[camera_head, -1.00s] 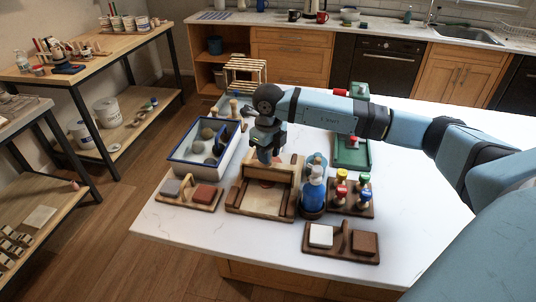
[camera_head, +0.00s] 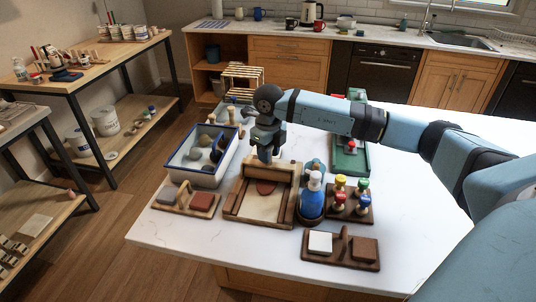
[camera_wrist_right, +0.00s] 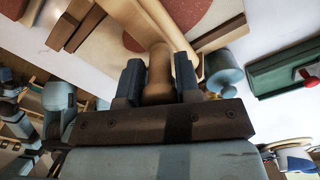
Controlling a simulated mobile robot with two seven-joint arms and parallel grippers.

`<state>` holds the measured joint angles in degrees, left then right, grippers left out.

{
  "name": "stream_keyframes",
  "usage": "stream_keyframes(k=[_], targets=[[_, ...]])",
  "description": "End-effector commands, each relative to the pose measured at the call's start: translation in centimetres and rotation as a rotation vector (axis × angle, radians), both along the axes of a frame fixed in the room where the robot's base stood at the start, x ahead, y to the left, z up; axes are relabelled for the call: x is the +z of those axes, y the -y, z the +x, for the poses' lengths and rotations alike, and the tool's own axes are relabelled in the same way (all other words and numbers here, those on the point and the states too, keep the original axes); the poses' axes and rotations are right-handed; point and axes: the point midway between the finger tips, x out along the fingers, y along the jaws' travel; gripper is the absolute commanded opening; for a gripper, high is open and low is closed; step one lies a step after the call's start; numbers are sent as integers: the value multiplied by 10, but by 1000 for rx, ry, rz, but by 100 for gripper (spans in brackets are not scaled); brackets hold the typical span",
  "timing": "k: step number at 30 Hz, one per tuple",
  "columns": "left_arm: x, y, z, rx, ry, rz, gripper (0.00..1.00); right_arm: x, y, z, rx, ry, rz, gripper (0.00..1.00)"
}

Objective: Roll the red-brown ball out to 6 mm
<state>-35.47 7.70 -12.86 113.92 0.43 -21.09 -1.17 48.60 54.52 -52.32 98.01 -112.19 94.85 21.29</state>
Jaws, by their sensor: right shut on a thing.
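The red-brown clay (camera_head: 266,188) lies flattened on the pale board (camera_head: 258,208) inside a wooden frame on the white counter. A wooden roller (camera_head: 264,172) lies across the frame, behind the part of the clay that shows in the head view. In the right wrist view the clay (camera_wrist_right: 188,10) shows on both sides of the roller (camera_wrist_right: 172,24). My right gripper (camera_head: 265,157) points down at the roller and is shut on its wooden handle (camera_wrist_right: 157,75). The clay's thickness cannot be read. My left gripper is not in view.
A blue-rimmed tray (camera_head: 206,180) with dark and grey balls stands left of the frame. A blue bottle (camera_head: 314,188) and a rack of coloured stamps (camera_head: 350,212) stand close on its right. Block holders sit at the left (camera_head: 172,205) and front right (camera_head: 312,257). The front left counter is clear.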

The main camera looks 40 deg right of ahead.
Motion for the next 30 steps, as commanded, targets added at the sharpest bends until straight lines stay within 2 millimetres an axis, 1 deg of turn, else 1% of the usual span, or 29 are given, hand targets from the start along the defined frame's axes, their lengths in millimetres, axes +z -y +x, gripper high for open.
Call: stream_keyframes(k=[1, 6, 17, 20, 30], targets=[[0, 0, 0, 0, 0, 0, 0, -4, 0, -1, 1, -6, -1, 0], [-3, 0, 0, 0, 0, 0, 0, -4, 2, 1, 0, -6, -1, 0], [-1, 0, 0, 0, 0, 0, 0, -1, 3, 1, 0, -6, -1, 0], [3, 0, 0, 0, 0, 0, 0, 6, 3, 2, 0, -5, -1, 0], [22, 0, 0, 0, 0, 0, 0, 43, 3, 2, 1, -1, 0, 0]])
